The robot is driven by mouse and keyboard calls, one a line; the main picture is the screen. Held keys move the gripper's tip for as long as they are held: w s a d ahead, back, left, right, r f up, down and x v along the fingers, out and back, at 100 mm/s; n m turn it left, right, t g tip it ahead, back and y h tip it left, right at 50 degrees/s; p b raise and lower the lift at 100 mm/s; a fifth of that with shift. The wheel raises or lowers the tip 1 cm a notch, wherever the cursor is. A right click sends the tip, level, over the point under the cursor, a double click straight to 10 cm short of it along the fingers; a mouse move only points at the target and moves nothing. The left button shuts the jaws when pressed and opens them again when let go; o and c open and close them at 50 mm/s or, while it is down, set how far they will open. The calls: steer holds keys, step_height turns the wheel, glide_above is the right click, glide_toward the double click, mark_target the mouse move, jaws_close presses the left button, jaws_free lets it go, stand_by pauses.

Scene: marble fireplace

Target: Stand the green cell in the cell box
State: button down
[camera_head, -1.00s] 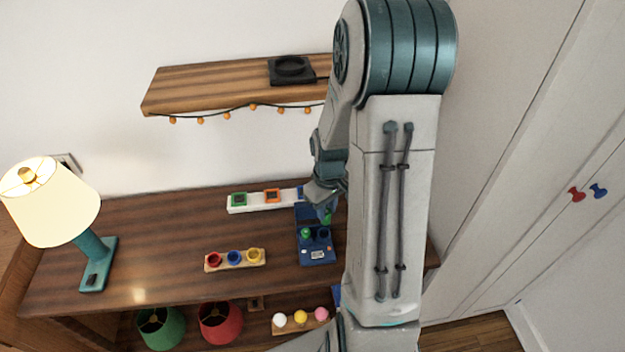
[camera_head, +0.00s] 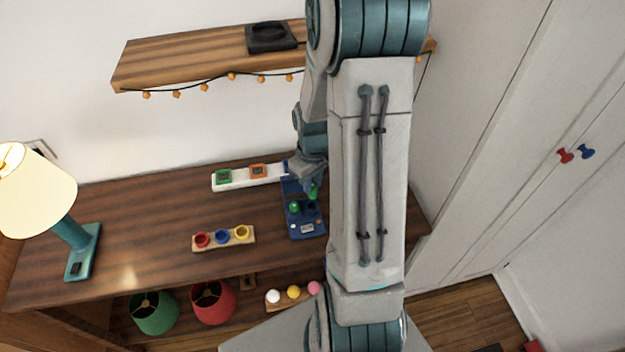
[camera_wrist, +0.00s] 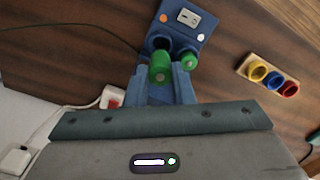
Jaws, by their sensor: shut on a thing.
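The cell box (camera_head: 306,227) is a blue case on the wooden desk, just left of my arm. In the wrist view the cell box (camera_wrist: 183,16) lies ahead of the fingertips. My gripper (camera_wrist: 161,76) is shut on a green cell (camera_wrist: 160,66). In the head view the held green cell (camera_head: 313,192) is near a dark round well (camera_head: 311,207) of the box. In the wrist view it overlaps the near edge of that well (camera_wrist: 161,43); I cannot tell its height. A second green cell (camera_head: 294,207) stands in the neighbouring well and also shows in the wrist view (camera_wrist: 189,60).
A white strip (camera_head: 240,178) with green and orange squares lies behind the box. A wooden holder (camera_head: 224,241) with red, blue and yellow cups stands to its left. A lamp (camera_head: 72,232) is at far left. Bare desk lies between lamp and holder.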

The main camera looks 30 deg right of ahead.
mark_target(313, 185)
steer(key=shift+f+b, duration=1.15)
steer(key=shift+f, duration=0.65)
steer(key=shift+f+b, duration=1.8)
steer(key=shift+f, duration=0.1)
steer(key=c, duration=1.2)
jaws_free()
steer(key=shift+o, duration=0.2)
step_height(313, 185, up, 14)
steer(key=shift+f, duration=0.1)
